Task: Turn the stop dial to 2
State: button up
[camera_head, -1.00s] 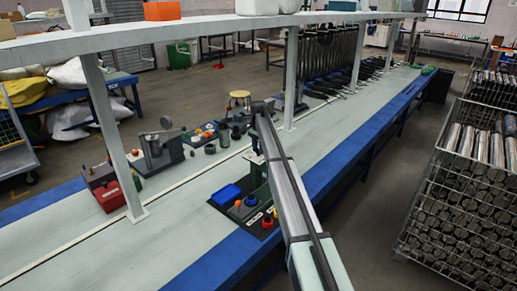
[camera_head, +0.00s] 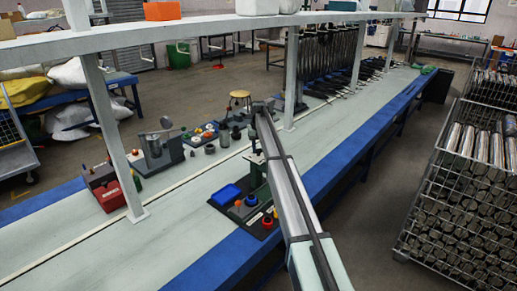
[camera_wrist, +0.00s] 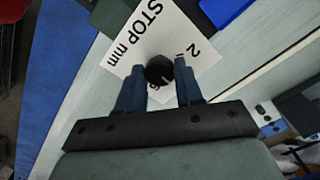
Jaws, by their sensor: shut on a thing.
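The stop dial (camera_wrist: 157,72) is a small round black knob with a short pale mark near its lower right edge. It sits on a white plate (camera_wrist: 128,48) printed "STOP mm", with a "2" to the right of the knob. Another number below the knob is partly covered. My gripper (camera_wrist: 160,67) has its two blue-grey fingers on either side of the dial and is shut on it. In the head view my arm reaches down over the bench beside the dark panel, and the dial itself cannot be made out there.
A dark panel (camera_head: 261,231) with a blue tray (camera_head: 224,194) and coloured buttons lies left of my arm. Small fixtures and a red box (camera_head: 107,198) stand farther back. Shelf posts rise from the bench (camera_head: 187,231). The bench's front left is clear.

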aim_at(259, 149)
jog(key=n, duration=0.6)
jog(key=shift+n, duration=0.3)
jog(key=n, duration=0.5)
jog(key=shift+n, duration=0.4)
jog(key=o, duration=1)
jog(key=shift+o, duration=0.2)
notch_tip(259, 149, up, 14)
jog(key=shift+f, duration=0.1)
